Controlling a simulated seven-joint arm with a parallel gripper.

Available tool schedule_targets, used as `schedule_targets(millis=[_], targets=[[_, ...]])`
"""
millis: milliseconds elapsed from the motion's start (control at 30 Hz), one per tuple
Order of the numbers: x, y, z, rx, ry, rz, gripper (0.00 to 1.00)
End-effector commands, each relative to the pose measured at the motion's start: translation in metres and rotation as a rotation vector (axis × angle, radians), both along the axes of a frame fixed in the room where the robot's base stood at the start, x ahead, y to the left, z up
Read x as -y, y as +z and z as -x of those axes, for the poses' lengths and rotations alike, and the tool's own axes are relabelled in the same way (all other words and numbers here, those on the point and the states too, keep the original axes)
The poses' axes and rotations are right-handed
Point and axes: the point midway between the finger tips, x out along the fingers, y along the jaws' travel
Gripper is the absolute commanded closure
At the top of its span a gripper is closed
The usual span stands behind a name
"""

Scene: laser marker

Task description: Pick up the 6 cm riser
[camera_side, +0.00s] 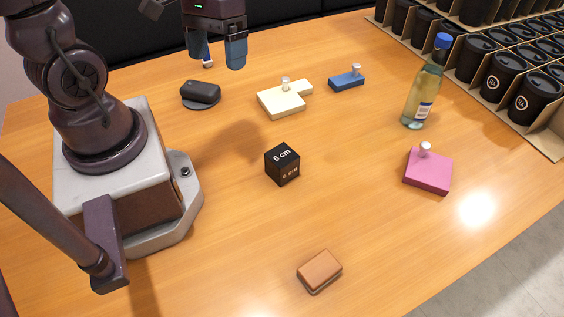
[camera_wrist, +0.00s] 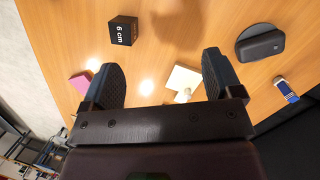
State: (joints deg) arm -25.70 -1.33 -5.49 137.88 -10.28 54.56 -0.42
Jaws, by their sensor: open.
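The 6 cm riser (camera_side: 282,165) is a black cube with white "6 cm" lettering, standing on the wooden table near the middle of the side view. In the wrist view the riser (camera_wrist: 123,31) shows at the upper left, beyond the fingertips. My gripper (camera_side: 217,57) is raised above the back of the table in the side view, behind and to the left of the riser and well apart from it. In the wrist view its two fingers (camera_wrist: 160,75) are spread wide with nothing held between them.
On the table (camera_side: 350,215) are a cream block (camera_side: 283,102), a blue block (camera_side: 346,82), a pink block (camera_side: 428,172), a brown block (camera_side: 320,270), a dark device (camera_side: 201,93) and a bottle (camera_side: 424,90). Crates of black cups (camera_side: 502,77) stand back right. Space around the riser is clear.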

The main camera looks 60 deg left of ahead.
Motion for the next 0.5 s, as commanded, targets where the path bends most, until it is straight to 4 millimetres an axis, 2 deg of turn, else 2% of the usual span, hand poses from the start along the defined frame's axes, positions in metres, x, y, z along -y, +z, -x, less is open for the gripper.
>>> schedule_targets(millis=[33,200,367,500], targets=[[-0.002,-0.016,0.002,-0.076,0.065,0.067,0.15],[0.004,-0.059,0.006,-0.272,0.274,0.302,0.15],[0.017,-0.091,0.006,-0.437,0.487,0.559,0.15],[0.031,-0.113,-0.002,-0.560,0.679,0.806,0.15]])
